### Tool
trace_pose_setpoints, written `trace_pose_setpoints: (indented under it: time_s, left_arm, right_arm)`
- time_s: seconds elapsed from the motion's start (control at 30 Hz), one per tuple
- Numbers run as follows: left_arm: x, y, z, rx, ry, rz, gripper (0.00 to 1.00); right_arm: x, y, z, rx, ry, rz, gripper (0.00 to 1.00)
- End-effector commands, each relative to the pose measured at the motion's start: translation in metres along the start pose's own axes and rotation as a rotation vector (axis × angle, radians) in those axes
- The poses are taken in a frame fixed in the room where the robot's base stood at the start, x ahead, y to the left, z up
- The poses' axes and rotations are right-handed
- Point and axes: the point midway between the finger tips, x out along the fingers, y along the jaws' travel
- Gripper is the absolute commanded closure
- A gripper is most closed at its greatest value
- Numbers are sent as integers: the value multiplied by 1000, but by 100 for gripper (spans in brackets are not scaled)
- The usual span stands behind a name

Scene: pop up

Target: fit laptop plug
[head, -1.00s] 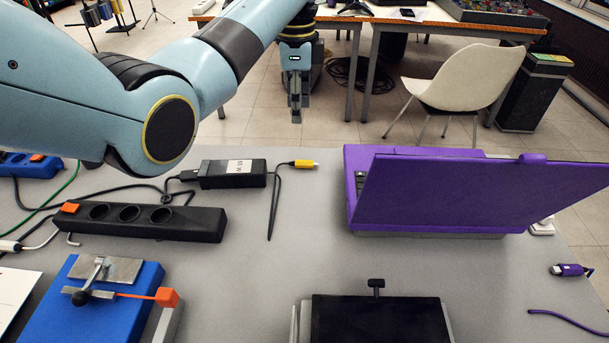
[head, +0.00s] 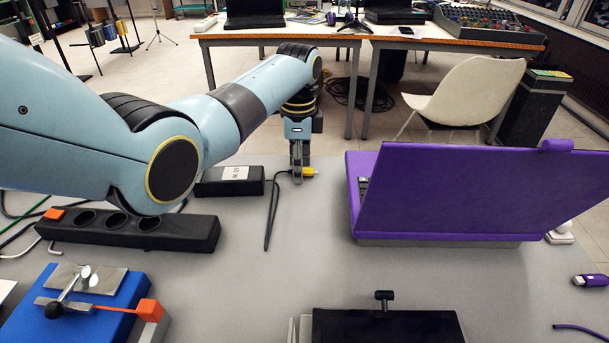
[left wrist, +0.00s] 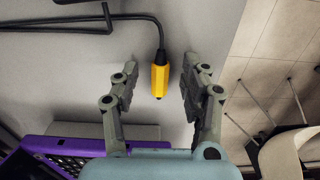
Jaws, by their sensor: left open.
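The yellow laptop plug (left wrist: 160,78) lies on the grey table at the end of its black cable. In the left wrist view it sits between the open fingers of my left gripper (left wrist: 158,88), apart from both. In the head view my left gripper (head: 296,176) points down over the plug (head: 308,172), which is partly hidden behind the fingers. The black power brick (head: 230,181) with a white label lies to the left. The purple laptop (head: 445,195) stands open to the right, its lid back towards the head camera; it also shows in the left wrist view (left wrist: 70,150).
A black socket strip (head: 130,230) and a blue fixture (head: 75,305) with an orange block are at the left. A black device (head: 385,326) stands at the front. A purple connector (head: 590,281) lies at the right. The table's middle is mostly clear.

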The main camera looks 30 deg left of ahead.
Motion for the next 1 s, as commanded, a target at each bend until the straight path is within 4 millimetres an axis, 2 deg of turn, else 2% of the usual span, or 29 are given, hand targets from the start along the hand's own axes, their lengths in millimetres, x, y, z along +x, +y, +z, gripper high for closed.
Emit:
trace_pose_setpoints:
  time_s: [0.27,0.6,0.87,1.0]
  left_arm:
    - [4,0,0,0,1,-2,55]
    - [4,0,0,0,1,-2,99]
    - [3,0,0,0,1,-2,100]
    - [-5,-1,0,0,1,-2,100]
  right_arm:
    - [1,0,0,0,-1,0,48]
    - [1,0,0,0,-1,0,48]
    - [1,0,0,0,-1,0,48]
    - [-2,0,0,0,0,0,48]
